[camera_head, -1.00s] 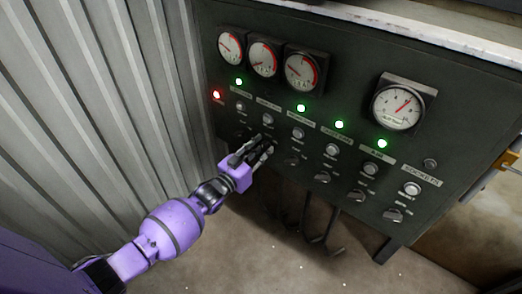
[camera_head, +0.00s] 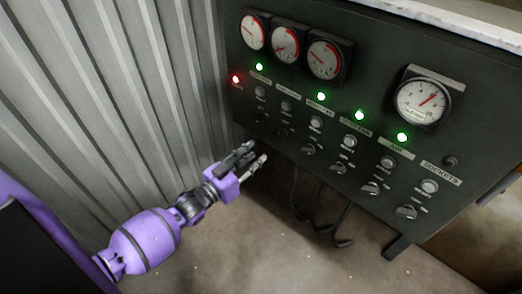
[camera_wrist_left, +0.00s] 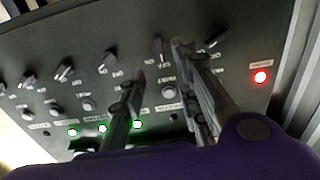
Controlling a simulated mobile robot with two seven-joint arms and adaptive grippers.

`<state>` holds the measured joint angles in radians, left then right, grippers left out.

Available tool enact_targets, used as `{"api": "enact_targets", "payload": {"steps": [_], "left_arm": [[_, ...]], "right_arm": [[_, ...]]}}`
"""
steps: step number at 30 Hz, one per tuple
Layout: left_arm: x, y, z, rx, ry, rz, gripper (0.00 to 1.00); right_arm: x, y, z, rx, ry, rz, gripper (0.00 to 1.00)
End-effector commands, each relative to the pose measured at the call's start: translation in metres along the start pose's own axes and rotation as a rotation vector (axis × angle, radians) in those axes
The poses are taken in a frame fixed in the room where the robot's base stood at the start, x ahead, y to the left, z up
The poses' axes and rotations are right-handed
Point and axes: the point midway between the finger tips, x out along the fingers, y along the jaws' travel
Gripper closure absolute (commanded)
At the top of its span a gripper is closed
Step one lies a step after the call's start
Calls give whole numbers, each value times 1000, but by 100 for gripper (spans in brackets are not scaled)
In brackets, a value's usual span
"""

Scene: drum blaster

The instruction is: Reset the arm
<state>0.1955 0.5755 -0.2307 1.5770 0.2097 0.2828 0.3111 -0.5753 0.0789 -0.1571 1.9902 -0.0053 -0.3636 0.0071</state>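My left arm (camera_head: 150,240) is purple and reaches in from the lower left in the head view. Its gripper (camera_head: 256,156) is in front of the lower left part of a dark control panel (camera_head: 375,90). The two fingers are apart with nothing between them. In the left wrist view the gripper (camera_wrist_left: 160,70) also shows two separated dark fingers, with the panel's knobs and buttons beyond. Whether a finger touches the panel cannot be told. My right gripper is not in view.
The panel carries round gauges (camera_head: 421,101), a red light (camera_head: 235,79), several green lights (camera_head: 360,115), buttons and rotary knobs (camera_head: 407,212). A corrugated metal wall (camera_head: 100,90) stands at left. Dark hooked pedals or bars (camera_head: 342,240) hang below the panel. Floor at the bottom is clear.

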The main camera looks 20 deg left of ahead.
Motion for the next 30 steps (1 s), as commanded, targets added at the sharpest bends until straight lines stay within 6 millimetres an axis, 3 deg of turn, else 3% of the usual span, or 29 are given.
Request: {"api": "enact_targets", "payload": {"steps": [17,23,26,30], "left_arm": [[-3,0,0,5,-1,0,70],[0,5,15,99,-102,-19,70],[-27,27,43,123,-224,-50,70],[-84,59,80,116,-391,-96,70]], "right_arm": [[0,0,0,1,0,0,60],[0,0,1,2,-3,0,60],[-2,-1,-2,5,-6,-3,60],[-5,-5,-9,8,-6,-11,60]]}}
